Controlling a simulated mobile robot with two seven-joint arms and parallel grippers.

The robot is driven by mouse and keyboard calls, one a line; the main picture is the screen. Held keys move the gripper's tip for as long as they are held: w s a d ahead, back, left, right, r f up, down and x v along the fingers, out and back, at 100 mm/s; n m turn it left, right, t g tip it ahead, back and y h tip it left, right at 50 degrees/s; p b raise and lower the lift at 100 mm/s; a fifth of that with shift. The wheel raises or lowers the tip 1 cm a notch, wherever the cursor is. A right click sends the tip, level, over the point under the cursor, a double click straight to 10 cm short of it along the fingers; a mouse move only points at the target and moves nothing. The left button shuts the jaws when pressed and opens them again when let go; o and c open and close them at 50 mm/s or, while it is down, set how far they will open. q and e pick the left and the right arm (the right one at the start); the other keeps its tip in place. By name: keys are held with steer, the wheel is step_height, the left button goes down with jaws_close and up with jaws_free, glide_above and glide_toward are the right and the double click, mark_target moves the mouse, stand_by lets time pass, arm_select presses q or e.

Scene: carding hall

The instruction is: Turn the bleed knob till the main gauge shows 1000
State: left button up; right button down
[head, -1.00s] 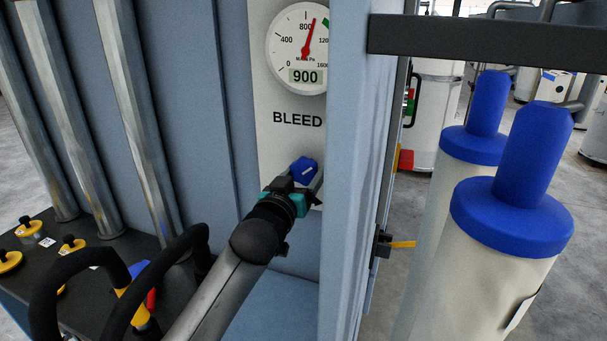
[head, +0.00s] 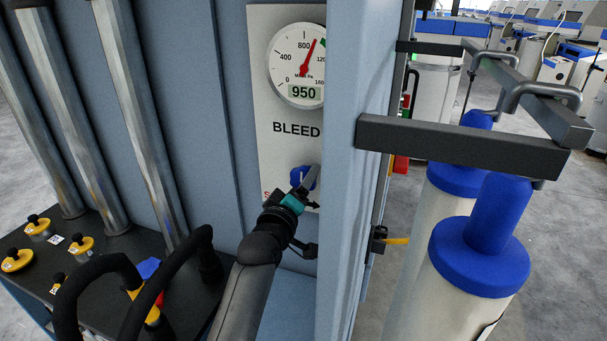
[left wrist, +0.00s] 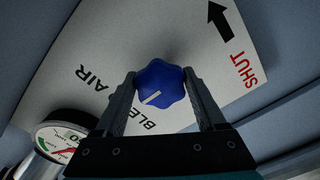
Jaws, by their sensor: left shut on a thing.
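The main gauge (head: 296,64) is round and white with a red needle, on a pale panel. Its display reads 950, and the needle points up and slightly right, just short of a green mark. Below the word BLEED is the blue lobed bleed knob (head: 296,178). My left gripper (head: 304,188) is shut on it. In the left wrist view the knob (left wrist: 160,85), with a white line pointing down-left, sits between the two fingers of the gripper (left wrist: 160,76). The gauge (left wrist: 62,138) shows partly at lower left. My right gripper is not in view.
A blue-grey machine post (head: 356,130) stands just right of the panel. Dark bars (head: 460,146) and blue-capped pale cylinders (head: 480,250) are further right. A dark shelf (head: 100,290) with yellow fittings is at lower left. A black arrow (left wrist: 220,20) points away from SHUT.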

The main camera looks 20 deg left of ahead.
arm_select(q)
steer(key=shift+r+n+p, duration=0.1)
steer(key=shift+n+p, duration=0.5)
steer(key=shift+n, duration=0.6)
steer(key=o, duration=1.3)
steer(key=s+b, duration=0.1)
steer(key=s, duration=1.4)
steer(key=shift+s+a, duration=0.1)
steer(key=shift+a, duration=0.1)
